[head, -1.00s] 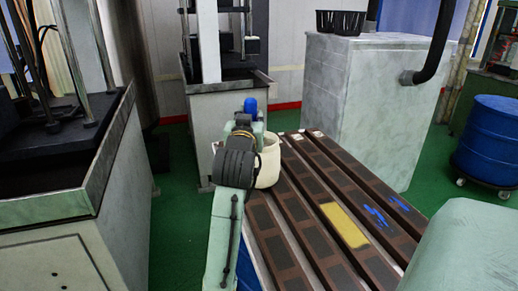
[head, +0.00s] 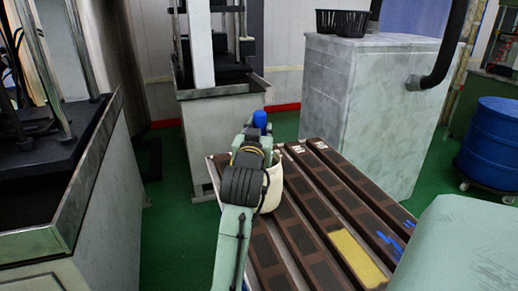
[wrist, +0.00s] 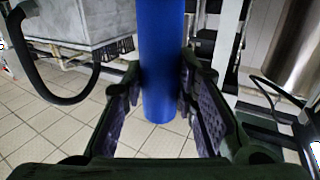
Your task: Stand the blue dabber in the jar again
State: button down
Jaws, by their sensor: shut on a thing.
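The blue dabber (wrist: 159,60) stands as a blue cylinder between the two fingers of my gripper (wrist: 162,108), which is shut on it. In the head view only the rounded blue end of the dabber (head: 260,119) shows above my gripper (head: 256,133). The cream jar (head: 273,188) stands at the far left end of the slatted bench, partly hidden behind my wrist. My gripper appears above and beyond the jar; the gap between the dabber and the jar cannot be told. The jar's opening is mostly hidden.
The bench of dark slats (head: 300,190) carries a yellow patch (head: 357,257) and blue marks (head: 388,240). A grey-white cabinet (head: 345,110) with black baskets (head: 340,22) stands behind. A press (head: 215,130) is beyond the gripper, another machine (head: 60,220) at left. A blue drum (head: 492,140) is at right.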

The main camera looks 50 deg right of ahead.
jog(key=shift+f, duration=2.4)
jog(key=shift+f, duration=0.15)
jog(key=c, duration=1.3)
grip_release()
